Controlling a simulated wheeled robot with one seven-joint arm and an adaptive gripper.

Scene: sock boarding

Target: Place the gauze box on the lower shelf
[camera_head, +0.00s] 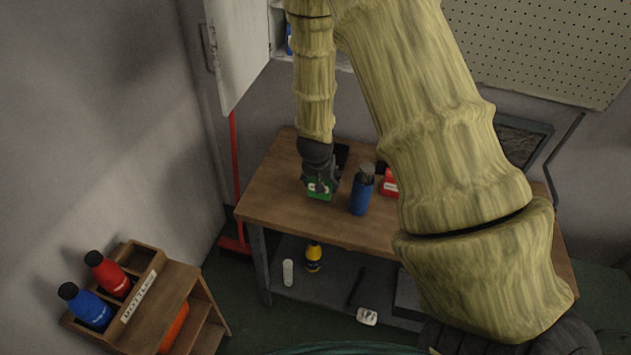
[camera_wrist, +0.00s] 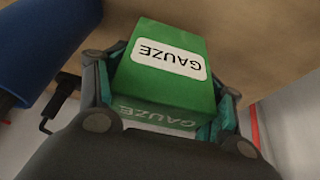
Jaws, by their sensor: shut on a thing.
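The green gauze box (camera_head: 318,189), with a white label, is held in my gripper (camera_head: 320,183) at the left part of the wooden table top (camera_head: 275,195). In the wrist view, the dark fingers sit on both sides of the gauze box (camera_wrist: 165,80), and its "GAUZE" label reads upside down. I cannot tell whether the box touches the table or is just above it. Below the table top is a grey lower shelf (camera_head: 325,275), partly hidden by my arm.
A blue bottle (camera_head: 361,190) stands close right of the box, with a red box (camera_head: 389,182) behind. The lower shelf holds a yellow bottle (camera_head: 314,257), a white cylinder (camera_head: 288,272) and a white item (camera_head: 367,317). A wooden bottle rack (camera_head: 150,300) stands left; an open white cabinet door (camera_head: 238,50) hangs above.

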